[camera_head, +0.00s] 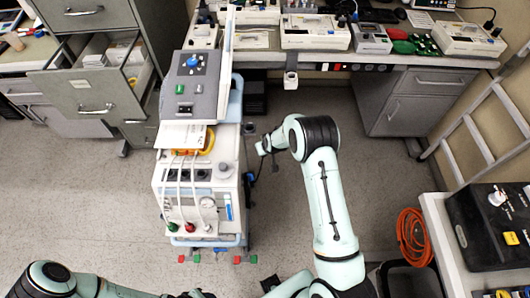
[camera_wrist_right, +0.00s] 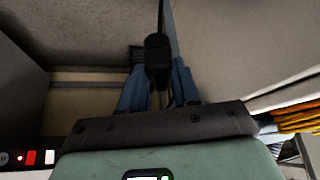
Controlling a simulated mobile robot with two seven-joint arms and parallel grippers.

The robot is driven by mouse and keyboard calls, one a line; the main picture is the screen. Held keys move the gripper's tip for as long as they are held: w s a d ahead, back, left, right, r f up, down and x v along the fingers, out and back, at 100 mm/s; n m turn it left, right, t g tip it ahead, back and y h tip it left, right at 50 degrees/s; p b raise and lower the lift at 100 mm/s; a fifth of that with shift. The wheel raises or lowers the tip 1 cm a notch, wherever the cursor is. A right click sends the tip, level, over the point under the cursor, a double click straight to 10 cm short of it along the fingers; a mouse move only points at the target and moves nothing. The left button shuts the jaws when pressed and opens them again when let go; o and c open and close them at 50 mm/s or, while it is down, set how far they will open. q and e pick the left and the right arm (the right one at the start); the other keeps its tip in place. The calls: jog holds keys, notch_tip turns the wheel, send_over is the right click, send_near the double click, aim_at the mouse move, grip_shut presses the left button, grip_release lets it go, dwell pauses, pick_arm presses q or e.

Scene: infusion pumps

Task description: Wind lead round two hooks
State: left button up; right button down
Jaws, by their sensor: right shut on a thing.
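My right gripper (camera_wrist_right: 160,72) is shut on a black plug-like end of the lead (camera_wrist_right: 158,48), which sits between its blue fingers in the right wrist view. A thin dark strand runs up from it. In the head view my right arm reaches to the right side of the pump cart (camera_head: 160,190), and the fingertips are too small to make out. A dark cord (camera_head: 255,172) hangs along that side. A small dark block (camera_head: 249,128) there may be a hook; I cannot make out two hooks clearly. My left arm shows at the bottom left, its gripper out of view.
A grey pump unit (camera_head: 195,85) and a yellow-orange coil (camera_head: 208,140) are on the cart. A desk with devices (camera_head: 315,32) stands behind, an open drawer (camera_head: 95,80) at left. A ladder (camera_head: 480,140) and an orange hose (camera_head: 413,238) are at right.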

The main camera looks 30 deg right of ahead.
jog(key=shift+w+r+p, duration=0.8)
jog(key=shift+r+p, duration=1.15)
jog(key=shift+r, duration=6)
pick_arm(q)
jog(key=w+r, duration=0.5)
jog(key=shift+w+r+t, duration=0.4)
pick_arm(e)
jog(key=w, duration=0.8)
jog(key=shift+a, duration=0.45)
